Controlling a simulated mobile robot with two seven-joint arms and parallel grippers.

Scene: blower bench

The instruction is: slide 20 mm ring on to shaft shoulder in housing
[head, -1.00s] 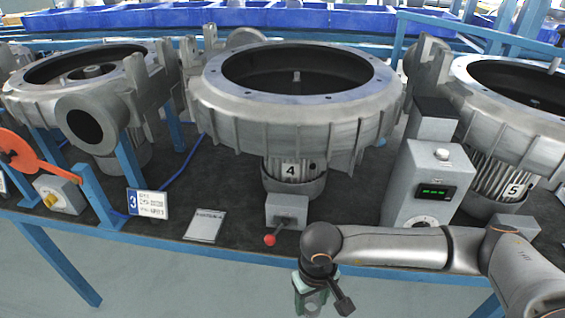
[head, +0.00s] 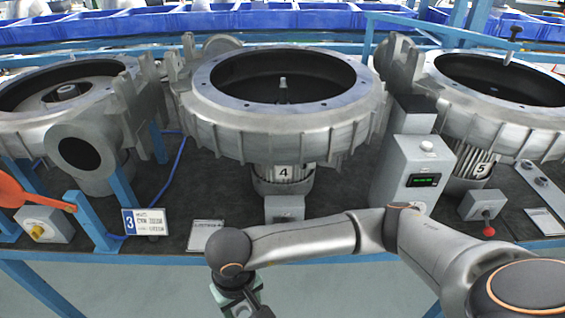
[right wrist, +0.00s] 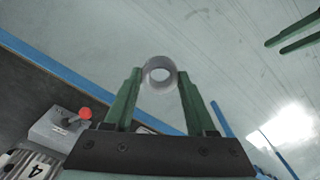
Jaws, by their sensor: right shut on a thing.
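The housing numbered 4 (head: 300,128) stands in the middle of the bench with its round top open. A short upright shaft (head: 283,88) shows inside it, with no ring visible on it. My right gripper (right wrist: 160,76) is shut on a grey metal ring (right wrist: 147,77), which sits between the green fingertips with its hole towards the camera. In the head view the right gripper (head: 238,304) hangs low in front of the bench, cut by the bottom edge, and the ring is hidden. Two green fingers, apparently my left gripper (right wrist: 275,48), stand apart and empty at the upper right.
Housings stand left (head: 70,112) and right (head: 480,100) of the middle one. A grey control box (head: 410,170) stands right of housing 4. A small switch box (head: 284,208) and label plates (head: 145,222) line the front edge. Blue bins (head: 260,22) lie behind.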

